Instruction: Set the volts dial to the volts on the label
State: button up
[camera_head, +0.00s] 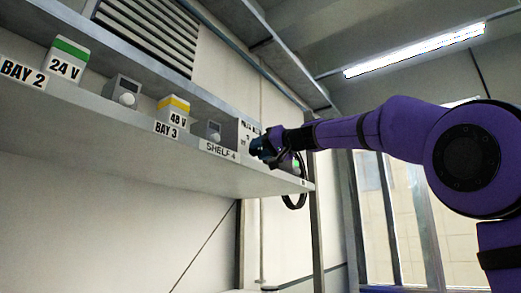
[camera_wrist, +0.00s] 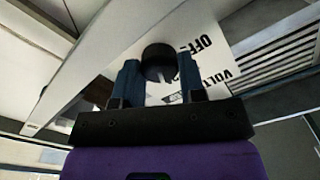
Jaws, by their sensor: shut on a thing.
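A light grey generator box (camera_head: 245,130) stands at the right end of the shelf, partly behind my gripper. My gripper (camera_head: 259,147) is at its front face. In the wrist view, my gripper (camera_wrist: 158,72) has one blue finger on each side of a dark round dial (camera_wrist: 158,55), shut on it. The dial sits on a white panel (camera_wrist: 215,75) with the printed words OFF and, partly hidden, VOLTS. The dial's pointer and setting cannot be made out. Labels on the shelf include a green-topped 24 V block (camera_head: 67,62) and a yellow-topped 48 V block (camera_head: 174,112).
Open air lies below the shelf.

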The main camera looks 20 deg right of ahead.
jog(key=m, duration=0.4)
jog(key=shift+d, duration=0.1)
jog(key=shift+f+m, duration=0.1)
jog(key=shift+m, duration=1.9)
jog(key=o, duration=0.9)
jog(key=shift+w+f, duration=0.1)
